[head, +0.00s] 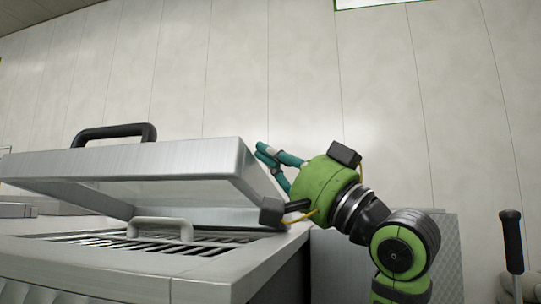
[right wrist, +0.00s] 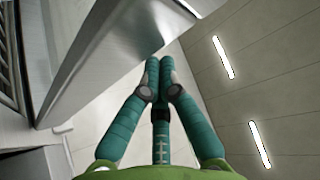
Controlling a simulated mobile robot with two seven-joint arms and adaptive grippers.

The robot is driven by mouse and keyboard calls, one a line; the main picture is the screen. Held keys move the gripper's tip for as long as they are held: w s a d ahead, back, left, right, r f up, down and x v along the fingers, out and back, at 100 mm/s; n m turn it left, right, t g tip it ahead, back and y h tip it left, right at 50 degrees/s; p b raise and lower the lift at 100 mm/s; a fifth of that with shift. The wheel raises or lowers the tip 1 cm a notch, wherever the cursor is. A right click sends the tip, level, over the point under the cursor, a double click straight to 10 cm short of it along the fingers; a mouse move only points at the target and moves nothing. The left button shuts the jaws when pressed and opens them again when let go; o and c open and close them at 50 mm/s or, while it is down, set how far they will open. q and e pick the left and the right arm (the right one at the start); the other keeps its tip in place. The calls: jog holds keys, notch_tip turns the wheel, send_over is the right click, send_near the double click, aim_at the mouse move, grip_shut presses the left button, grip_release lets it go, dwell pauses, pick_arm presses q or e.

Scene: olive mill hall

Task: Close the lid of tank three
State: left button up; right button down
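The steel lid (head: 125,163) stands partly open over a tank (head: 110,270), tilted, with a gap beneath it. A black handle (head: 117,132) sits on top of the lid. I cannot see a number on the tank. My right gripper (head: 262,150) is at the lid's right edge, its teal fingers pointing up and left. In the right wrist view the fingertips (right wrist: 160,65) are together with nothing between them, just beside the lid's edge (right wrist: 85,60). I cannot tell whether they touch it. My left gripper is out of view.
Under the lid is a slatted grate (head: 195,243) with a pale handle (head: 160,228) at the opening. A black-gripped lever (head: 512,240) stands at the far right. A panelled wall (head: 300,75) is behind; the space above the lid is clear.

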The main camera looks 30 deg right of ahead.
jog(key=s+d, duration=0.4)
jog(key=s, duration=0.8)
jog(key=shift+d+f, duration=0.3)
